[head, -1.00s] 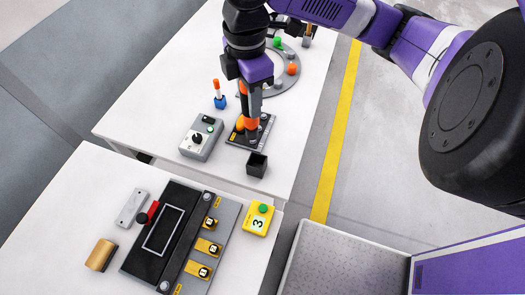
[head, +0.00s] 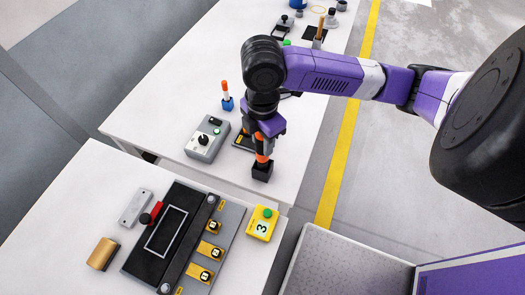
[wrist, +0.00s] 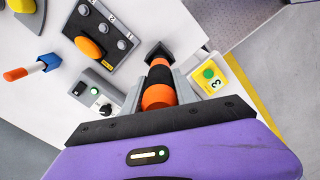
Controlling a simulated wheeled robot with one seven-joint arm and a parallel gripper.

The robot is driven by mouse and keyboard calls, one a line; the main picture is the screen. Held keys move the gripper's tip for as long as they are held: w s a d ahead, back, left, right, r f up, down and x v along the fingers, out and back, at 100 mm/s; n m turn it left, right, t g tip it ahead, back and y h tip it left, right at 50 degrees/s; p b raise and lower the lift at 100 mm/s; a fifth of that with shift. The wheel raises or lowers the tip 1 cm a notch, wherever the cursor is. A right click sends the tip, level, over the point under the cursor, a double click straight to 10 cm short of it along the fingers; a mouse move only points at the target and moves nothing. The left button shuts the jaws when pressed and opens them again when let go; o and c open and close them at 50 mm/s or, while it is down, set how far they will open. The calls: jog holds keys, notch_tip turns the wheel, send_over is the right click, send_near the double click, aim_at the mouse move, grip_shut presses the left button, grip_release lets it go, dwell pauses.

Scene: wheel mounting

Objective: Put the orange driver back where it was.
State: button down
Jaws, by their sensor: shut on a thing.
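The orange driver (wrist: 159,95), orange with a black band, is between the fingers of my gripper (wrist: 158,88) in the wrist view. In the head view my gripper (head: 263,145) points down with the driver's orange part (head: 261,158) showing below it. The driver's lower end is at the small black square holder (head: 262,172) near the table's front right corner. The holder also shows in the wrist view (wrist: 154,48), beyond the driver. How deep the driver sits in the holder is hidden.
A grey box with a knob (head: 206,139) stands left of my gripper. A blue stand with an orange-topped tool (head: 227,102) is behind it. A dark plate with an orange knob (wrist: 103,42) lies close by. A yellow box marked 3 (head: 261,224) stands on the nearer table.

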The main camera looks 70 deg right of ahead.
aim_at(262, 153)
jog(key=shift+f, duration=2.9)
jog(key=c, duration=1)
grip_release()
jog(key=shift+o, duration=0.2)
